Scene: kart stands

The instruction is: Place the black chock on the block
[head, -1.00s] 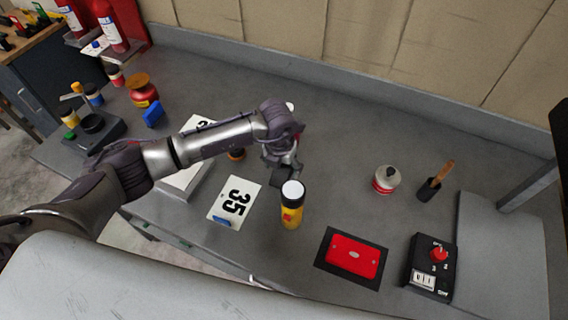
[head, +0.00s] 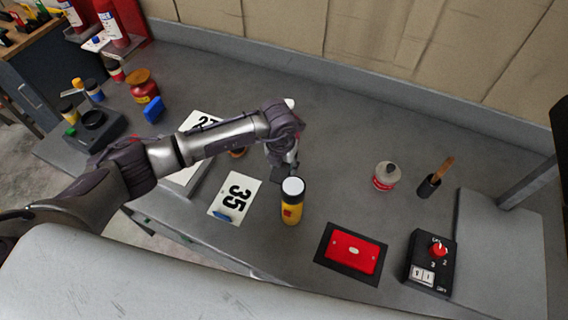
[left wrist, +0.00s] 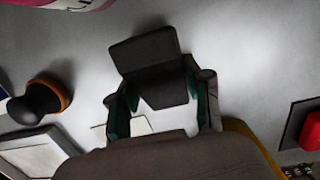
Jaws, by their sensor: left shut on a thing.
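My left gripper (head: 283,172) reaches in from the left, above the middle of the grey table. In the left wrist view my left gripper (left wrist: 160,112) is shut on the black chock (left wrist: 146,50), a dark angled piece between the green-lined fingers. In the head view the chock (head: 281,174) is small and partly hidden, just behind a yellow bottle (head: 291,208) with a white cap. I cannot tell for sure which thing is the block; a small blue block-like piece (head: 153,110) lies at the left. My right gripper is not in view.
A white 35 card (head: 236,190) lies left of the bottle. A red box (head: 352,250) on a dark mat and a black switch box (head: 431,264) stand at front right. A round pot (head: 384,177) stands farther back. The table's back middle is clear.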

